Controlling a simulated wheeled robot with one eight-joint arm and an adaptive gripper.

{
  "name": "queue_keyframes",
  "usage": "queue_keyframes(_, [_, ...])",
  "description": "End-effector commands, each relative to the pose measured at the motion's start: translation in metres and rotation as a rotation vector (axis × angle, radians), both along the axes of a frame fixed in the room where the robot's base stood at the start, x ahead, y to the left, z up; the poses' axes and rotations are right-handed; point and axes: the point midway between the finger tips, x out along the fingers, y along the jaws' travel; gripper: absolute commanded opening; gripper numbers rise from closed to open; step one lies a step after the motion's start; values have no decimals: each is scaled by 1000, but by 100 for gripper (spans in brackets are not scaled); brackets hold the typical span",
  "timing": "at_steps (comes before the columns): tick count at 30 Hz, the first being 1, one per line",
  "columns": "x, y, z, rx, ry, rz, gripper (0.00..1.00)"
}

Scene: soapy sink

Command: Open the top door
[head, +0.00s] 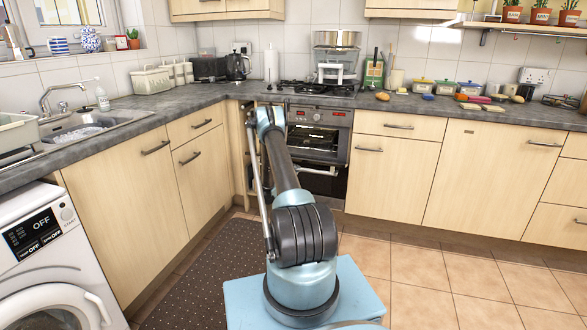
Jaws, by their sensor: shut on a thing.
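The built-in oven (318,150) stands under the hob at the back, right of my raised arm. Its top door (316,142) has a dark glass window with bright reflections and looks closed. A pale bar handle (320,171) runs across the oven between the upper and lower windows. The lower door (322,187) is dark and looks closed too. My arm rises in front of the oven's left side and covers part of it. My gripper's fingers cannot be made out; they are hidden behind the upper arm joint.
A washing machine (48,255) and the sink (80,128) are on the left. The worktop (440,106) holds a kettle (238,67), a steamer and several pots. A dark dotted mat (215,275) lies on the floor. The tiled floor (450,290) at right is clear.

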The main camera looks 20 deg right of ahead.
Motion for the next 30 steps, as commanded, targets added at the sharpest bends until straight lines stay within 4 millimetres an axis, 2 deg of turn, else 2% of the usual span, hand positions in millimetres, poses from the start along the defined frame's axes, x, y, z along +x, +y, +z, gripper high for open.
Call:
queue_keyframes(6, [-1,9,-7,-1,0,4,0])
queue_keyframes(18, [3,18,-7,-2,0,17,0])
queue_keyframes(19, [3,19,-7,-2,0,18,21])
queue_keyframes(21, [3,18,-7,-1,0,18,37])
queue_keyframes(22, [3,18,-7,-1,0,17,40])
queue_keyframes(30, [3,16,-7,-1,-1,15,40])
